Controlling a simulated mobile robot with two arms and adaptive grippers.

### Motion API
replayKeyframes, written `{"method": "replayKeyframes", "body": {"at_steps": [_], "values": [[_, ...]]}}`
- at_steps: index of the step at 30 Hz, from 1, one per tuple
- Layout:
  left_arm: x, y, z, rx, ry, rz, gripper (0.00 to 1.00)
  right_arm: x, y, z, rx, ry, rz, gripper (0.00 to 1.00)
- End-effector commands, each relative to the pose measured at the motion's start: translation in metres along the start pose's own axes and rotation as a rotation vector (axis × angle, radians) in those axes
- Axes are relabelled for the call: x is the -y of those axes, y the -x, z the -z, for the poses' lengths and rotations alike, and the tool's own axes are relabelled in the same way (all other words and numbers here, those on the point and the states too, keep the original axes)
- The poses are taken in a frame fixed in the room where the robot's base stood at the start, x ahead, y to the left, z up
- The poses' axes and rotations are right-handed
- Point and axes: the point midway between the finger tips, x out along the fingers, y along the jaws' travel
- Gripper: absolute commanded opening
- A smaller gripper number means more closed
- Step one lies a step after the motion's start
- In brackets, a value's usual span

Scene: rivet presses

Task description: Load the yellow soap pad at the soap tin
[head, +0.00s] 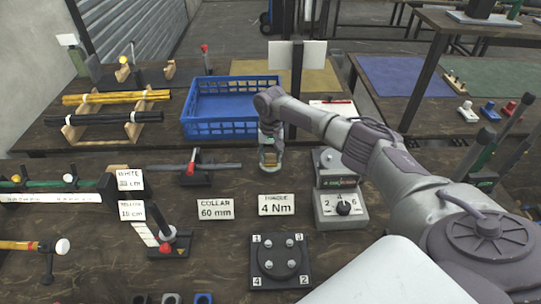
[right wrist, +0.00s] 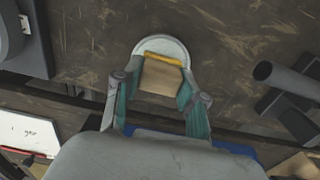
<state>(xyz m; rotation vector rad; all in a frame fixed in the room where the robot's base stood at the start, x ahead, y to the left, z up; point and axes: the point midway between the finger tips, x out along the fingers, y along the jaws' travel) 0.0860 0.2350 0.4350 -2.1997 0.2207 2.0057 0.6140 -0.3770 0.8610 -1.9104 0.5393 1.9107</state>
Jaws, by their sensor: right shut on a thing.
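My right gripper (head: 270,147) reaches in from the right and points down near the middle of the bench. In the right wrist view its two green-grey fingers (right wrist: 158,80) are shut on a tan block with a bright yellow edge, which looks like the yellow soap pad (right wrist: 163,57). The pad also shows small and yellowish between the fingers in the head view (head: 269,157). A round pale tin (right wrist: 176,44), seemingly the soap tin, lies directly beyond the pad. Whether the pad touches the tin or hovers above it I cannot tell. My left gripper is out of view.
A blue crate (head: 222,129) stands behind left of the gripper.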

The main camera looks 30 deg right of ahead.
Motion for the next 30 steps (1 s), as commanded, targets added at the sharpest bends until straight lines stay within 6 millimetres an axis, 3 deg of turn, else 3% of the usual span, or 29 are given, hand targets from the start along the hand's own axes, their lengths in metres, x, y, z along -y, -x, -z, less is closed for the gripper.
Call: {"method": "replayKeyframes", "body": {"at_steps": [30], "values": [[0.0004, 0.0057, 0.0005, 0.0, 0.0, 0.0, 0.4, 0.0001, -0.0019, -0.0009, 0.002, 0.001, 0.0, 0.13]]}}
